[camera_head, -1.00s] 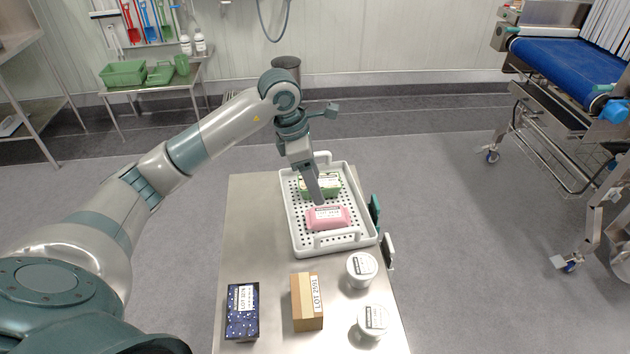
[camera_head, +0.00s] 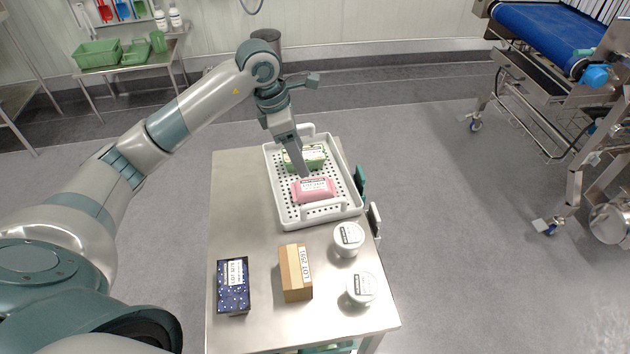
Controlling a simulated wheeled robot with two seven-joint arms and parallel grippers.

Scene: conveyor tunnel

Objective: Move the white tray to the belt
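The white tray (camera_head: 278,198) has a perforated floor and raised end handles. It lies on the far part of a steel table. A pink packet (camera_head: 313,190) lies in its near half and a green pack (camera_head: 312,157) in its far half. My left gripper (camera_head: 304,176) points down into the tray, its tip at the far edge of the pink packet. Whether it touches the packet, and whether its fingers are open or shut, I cannot tell. The blue belt (camera_head: 545,32) is at the upper right, across the floor from the table. My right gripper is out of view.
On the steel table (camera_head: 235,200) are a dark blue box (camera_head: 233,288), a brown box (camera_head: 296,272) and two white tubs (camera_head: 348,238) (camera_head: 361,288). Green and white items hang at its right edge. Grey floor (camera_head: 430,200) lies clear between table and conveyor frame.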

